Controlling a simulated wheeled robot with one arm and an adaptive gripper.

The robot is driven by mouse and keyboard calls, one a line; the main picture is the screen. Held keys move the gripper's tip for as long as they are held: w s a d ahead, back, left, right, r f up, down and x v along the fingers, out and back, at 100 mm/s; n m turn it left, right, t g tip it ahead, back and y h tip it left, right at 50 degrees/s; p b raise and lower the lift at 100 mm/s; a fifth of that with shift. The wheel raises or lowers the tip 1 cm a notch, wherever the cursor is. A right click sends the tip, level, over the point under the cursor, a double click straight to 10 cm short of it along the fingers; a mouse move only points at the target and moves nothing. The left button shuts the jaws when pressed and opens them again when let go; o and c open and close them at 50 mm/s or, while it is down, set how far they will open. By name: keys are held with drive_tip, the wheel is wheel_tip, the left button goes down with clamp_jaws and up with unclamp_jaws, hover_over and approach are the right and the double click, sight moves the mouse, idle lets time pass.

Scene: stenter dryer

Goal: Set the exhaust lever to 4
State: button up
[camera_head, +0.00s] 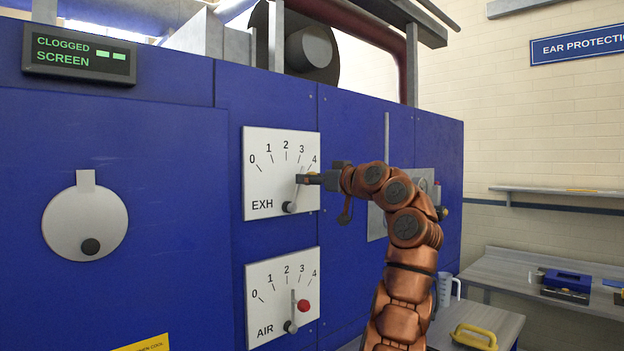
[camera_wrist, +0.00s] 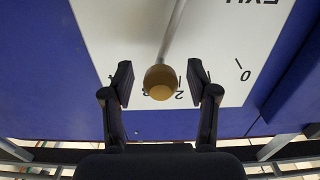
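The exhaust dial plate (camera_head: 262,185), marked EXH with a 0 to 4 scale, is on the blue machine front. Its lever (camera_head: 296,190) rises from a grey pivot and leans slightly right, close to the 3 mark; the exact reading is unclear. My gripper (camera_head: 308,179) is at the lever's upper end and hides its knob in the head view. In the wrist view the tan round knob (camera_wrist: 160,82) sits between the two fingers of my gripper (camera_wrist: 161,84), with a visible gap on each side. The fingers are open.
Below is the AIR dial (camera_head: 262,297) with a red-knobbed lever (camera_head: 303,305). A green-lit sign (camera_head: 80,54) reads CLOGGED SCREEN. A round grey cover (camera_head: 85,222) is at left. A bench (camera_head: 510,270) with a blue item (camera_head: 567,281) and a yellow-handled object (camera_head: 475,336) stand right.

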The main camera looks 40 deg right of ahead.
clamp_jaws()
idle(0.4)
drive_tip(key=shift+d, duration=0.1)
drive_tip(key=shift+s+d+m+b, duration=0.1)
drive_tip(key=shift+d+m+b, duration=0.3)
drive_tip(key=shift+m+b, duration=0.4)
drive_tip(key=d+m, duration=0.1)
drive_tip(key=f+m, duration=0.1)
drive_tip(key=shift+d+f+m, duration=0.1)
drive_tip(key=shift+d+m, duration=0.25)
drive_tip(key=shift+m, duration=0.05)
drive_tip(key=shift+o, duration=0.3)
unclamp_jaws()
drive_tip(key=shift+f, duration=0.1)
